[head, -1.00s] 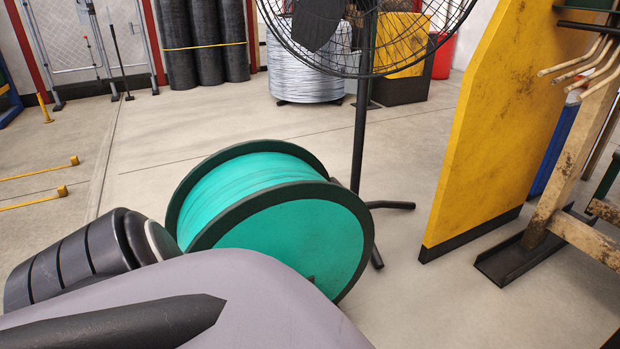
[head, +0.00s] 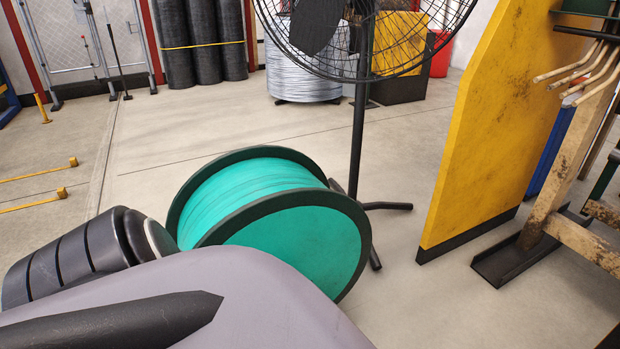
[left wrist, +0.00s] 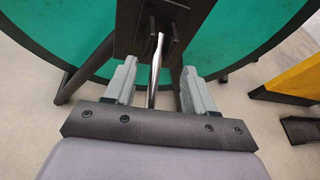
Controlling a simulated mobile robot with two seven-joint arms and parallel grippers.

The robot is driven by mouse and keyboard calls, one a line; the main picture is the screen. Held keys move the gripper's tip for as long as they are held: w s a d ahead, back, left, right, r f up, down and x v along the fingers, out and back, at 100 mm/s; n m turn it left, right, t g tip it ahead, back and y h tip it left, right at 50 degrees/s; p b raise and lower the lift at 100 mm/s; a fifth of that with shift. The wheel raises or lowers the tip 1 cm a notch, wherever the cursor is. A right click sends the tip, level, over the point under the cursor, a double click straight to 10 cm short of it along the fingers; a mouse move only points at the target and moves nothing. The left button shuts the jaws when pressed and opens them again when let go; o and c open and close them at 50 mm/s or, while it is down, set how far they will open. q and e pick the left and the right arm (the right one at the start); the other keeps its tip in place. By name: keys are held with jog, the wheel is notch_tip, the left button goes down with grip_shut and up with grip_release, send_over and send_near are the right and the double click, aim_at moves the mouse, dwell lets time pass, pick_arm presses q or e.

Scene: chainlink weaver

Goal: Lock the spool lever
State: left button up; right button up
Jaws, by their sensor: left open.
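A large spool with teal flanges and dark rims (head: 300,240) stands on the floor, and part of its teal face fills the back of the left wrist view (left wrist: 230,38). The spool lever, a thin silvery metal rod (left wrist: 154,78), runs down from a dark bracket (left wrist: 160,20) in front of that face. My left gripper (left wrist: 159,66) is open, with one grey finger on each side of the rod. Gaps show between the rod and both fingers. In the head view my own arm hides the left gripper and the lever. My right gripper is in neither view.
A black pedestal fan (head: 357,130) stands just behind the spool. A yellow panel (head: 480,150) and a wooden rack (head: 548,205) stand to the right. Yellow floor bars (head: 40,200) lie at the left. The floor between is clear.

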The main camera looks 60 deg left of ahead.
pick_arm(q)
notch_tip(320, 180, up, 6)
jog(key=p, duration=0.4)
jog(key=shift+r, duration=0.2)
notch_tip(320, 180, up, 10)
jog(key=p, duration=0.6)
jog(key=shift+f, duration=0.15)
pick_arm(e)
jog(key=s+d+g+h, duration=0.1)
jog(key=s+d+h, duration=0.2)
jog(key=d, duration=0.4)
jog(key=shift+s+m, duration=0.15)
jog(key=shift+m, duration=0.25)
pick_arm(q)
jog(key=shift+d, duration=0.1)
